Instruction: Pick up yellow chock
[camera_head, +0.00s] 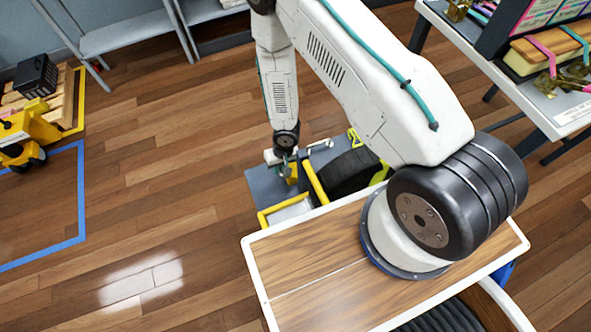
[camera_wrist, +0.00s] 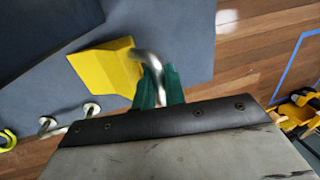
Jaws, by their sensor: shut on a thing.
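The yellow chock (camera_wrist: 103,66) shows in the wrist view as a wedge with a bent metal handle (camera_wrist: 150,64), over a blue-grey surface (camera_wrist: 205,25). My gripper (camera_wrist: 159,88) has green fingers closed on that handle. I cannot tell whether the chock touches the surface. In the head view my gripper (camera_head: 287,158) hangs down over the blue-grey platform, and a small part of the yellow chock (camera_head: 293,173) shows just below it. The rest is hidden.
In the head view a black wheel (camera_head: 350,172) and a yellow bar (camera_head: 317,185) stand right beside my gripper. A wood-topped surface (camera_head: 315,285) lies in front. Another metal handle (camera_wrist: 68,125) shows in the wrist view.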

